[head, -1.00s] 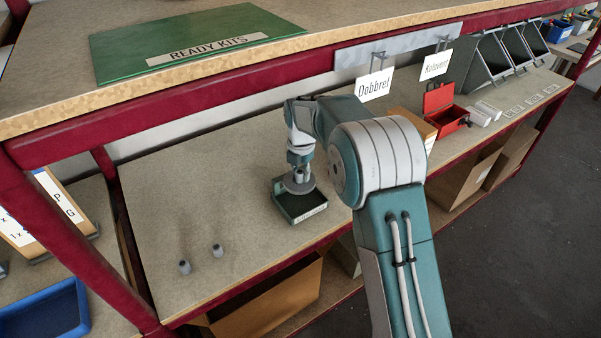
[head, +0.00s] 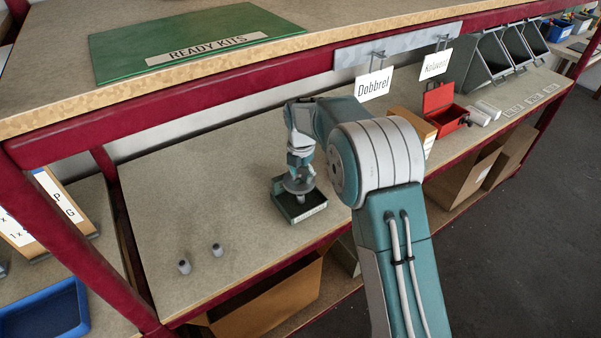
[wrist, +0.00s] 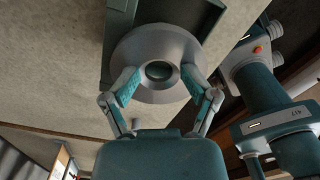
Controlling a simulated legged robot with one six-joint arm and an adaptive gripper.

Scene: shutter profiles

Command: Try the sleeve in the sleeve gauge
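My gripper (wrist: 160,80) has its two fingers pressed on either side of the hub of a grey flanged round part with a central hole, which I take to be the sleeve (wrist: 159,43). In the head view the sleeve's wide flange (head: 298,187) sits under the fingers, with a narrower light stem below it. It is over a small dark green open tray (head: 309,213) with a white label too small to read; this may be the sleeve gauge. I cannot tell whether the stem touches the tray floor.
Two small grey cylinders (head: 184,267) (head: 217,249) stand on the bench to the left. Signs Dobbrel (head: 375,85) and Kolovert (head: 436,64) hang above. A red open box (head: 444,112) and grey bins (head: 500,55) are at right. The upper shelf overhangs the bench.

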